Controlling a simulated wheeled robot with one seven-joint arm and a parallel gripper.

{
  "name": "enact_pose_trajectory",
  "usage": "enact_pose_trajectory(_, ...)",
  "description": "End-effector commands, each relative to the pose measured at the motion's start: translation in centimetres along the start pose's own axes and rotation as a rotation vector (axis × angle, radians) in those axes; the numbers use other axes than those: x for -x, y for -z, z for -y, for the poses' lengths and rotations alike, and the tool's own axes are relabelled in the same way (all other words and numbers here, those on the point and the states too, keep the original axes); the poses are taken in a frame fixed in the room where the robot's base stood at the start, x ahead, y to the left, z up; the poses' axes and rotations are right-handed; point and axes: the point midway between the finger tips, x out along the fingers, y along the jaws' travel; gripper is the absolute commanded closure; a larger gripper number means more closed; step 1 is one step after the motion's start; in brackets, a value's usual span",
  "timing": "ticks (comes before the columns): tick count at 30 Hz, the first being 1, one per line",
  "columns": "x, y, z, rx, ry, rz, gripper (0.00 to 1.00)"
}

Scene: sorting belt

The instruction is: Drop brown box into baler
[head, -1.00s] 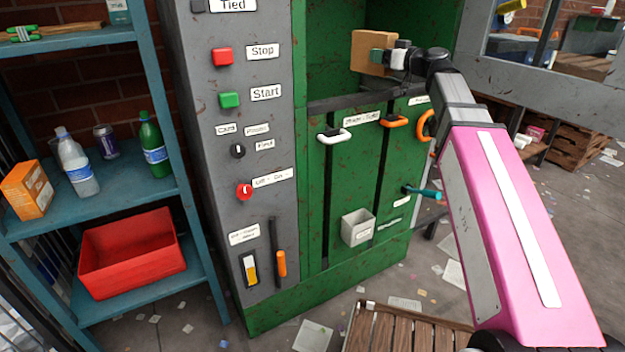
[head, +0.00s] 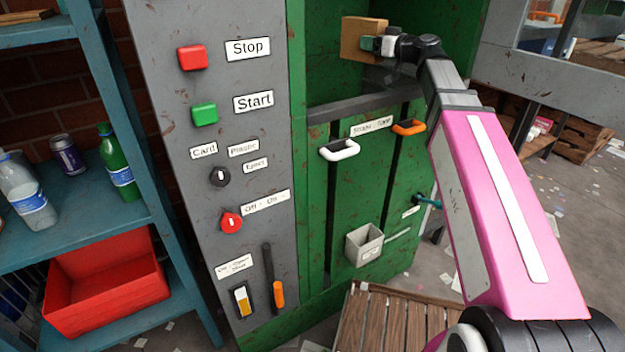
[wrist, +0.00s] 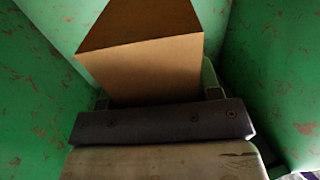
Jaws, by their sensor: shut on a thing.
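The brown box (head: 361,40) is held at the mouth of the green baler (head: 345,200), above its dark front edge (head: 365,102). My gripper (head: 374,45) is shut on the box. In the wrist view the box (wrist: 145,68) fills the upper middle, with green baler walls (wrist: 272,75) on both sides. The fingertips are not clear in the wrist view, and the far side of the box is hidden in the head view.
A grey control panel (head: 205,130) with a red Stop button (head: 192,57) and a green Start button (head: 204,113) stands left of the opening. A blue shelf (head: 75,240) with bottles and a red bin (head: 105,285) is further left. A wooden slatted pallet (head: 395,322) lies in front.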

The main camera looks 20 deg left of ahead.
Motion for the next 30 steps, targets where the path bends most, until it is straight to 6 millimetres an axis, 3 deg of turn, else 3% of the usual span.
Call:
enact_pose_trajectory(9,0.0,-3.1,0.0,-0.001,0.0,0.0,0.65)
enact_pose_trajectory(22,0.0,-3.7,0.0,0.0,0.0,-0.001,0.65)
enact_pose_trajectory(23,0.0,-3.7,0.0,0.0,0.0,-0.001,0.32)
enact_pose_trajectory(24,0.0,-3.7,0.0,0.0,0.0,-0.001,0.19)
enact_pose_trajectory(25,0.0,-3.7,0.0,0.0,0.0,-0.001,0.12)
enact_pose_trajectory(30,0.0,-3.7,0.0,0.0,0.0,-0.001,0.12)
